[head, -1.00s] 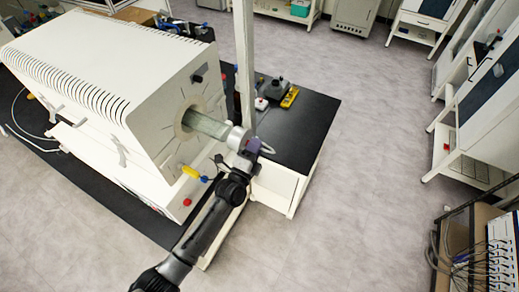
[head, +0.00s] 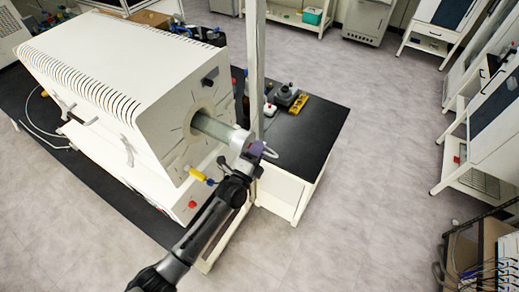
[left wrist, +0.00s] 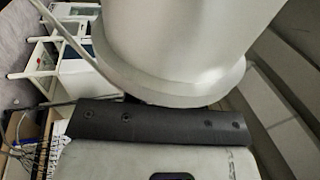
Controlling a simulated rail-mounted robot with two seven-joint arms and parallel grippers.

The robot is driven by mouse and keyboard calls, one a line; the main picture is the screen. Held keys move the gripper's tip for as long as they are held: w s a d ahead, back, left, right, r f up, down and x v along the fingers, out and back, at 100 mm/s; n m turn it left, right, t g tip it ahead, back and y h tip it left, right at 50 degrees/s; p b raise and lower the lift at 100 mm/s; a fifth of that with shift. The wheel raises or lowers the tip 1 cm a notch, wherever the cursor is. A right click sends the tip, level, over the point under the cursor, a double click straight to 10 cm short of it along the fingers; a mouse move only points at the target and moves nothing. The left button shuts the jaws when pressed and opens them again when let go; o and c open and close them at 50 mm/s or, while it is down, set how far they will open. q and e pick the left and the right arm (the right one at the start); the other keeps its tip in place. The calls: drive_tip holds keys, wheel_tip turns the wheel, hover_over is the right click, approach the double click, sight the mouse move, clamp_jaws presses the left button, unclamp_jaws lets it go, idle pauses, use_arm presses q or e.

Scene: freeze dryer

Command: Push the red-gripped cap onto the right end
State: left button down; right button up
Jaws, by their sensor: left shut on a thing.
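A greenish glass tube (head: 215,129) sticks out of the round port on the right end of the white box-shaped machine (head: 120,75). A silver-white cap (head: 239,139) sits at the tube's outer end, in line with it; I cannot tell how far on it is. My left gripper (head: 252,153) is shut on the cap from the front right. In the left wrist view the cap (left wrist: 175,45) is a large pale cylinder with a rim, close against my gripper's dark bar (left wrist: 150,122). Its red grip does not show. My right gripper is not in view.
A yellow fitting (head: 197,174) and a red button (head: 192,204) are on the machine's end below the tube. A pale upright post (head: 255,60) stands behind the cap. Small devices, one yellow (head: 299,105), lie on the black bench top (head: 310,130). The floor at right is open.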

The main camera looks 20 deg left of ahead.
sight(245, 143)
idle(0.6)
use_arm(q)
drive_tip(key=shift+a, duration=0.1)
drive_tip(key=shift+w+a, duration=0.25)
drive_tip(key=shift+a, duration=0.75)
drive_tip(key=shift+a, duration=0.2)
drive_tip(key=shift+a+b, duration=0.15)
drive_tip(key=shift+b, duration=0.15)
drive_tip(key=shift+w+a, duration=0.25)
drive_tip(key=shift+a, duration=0.85)
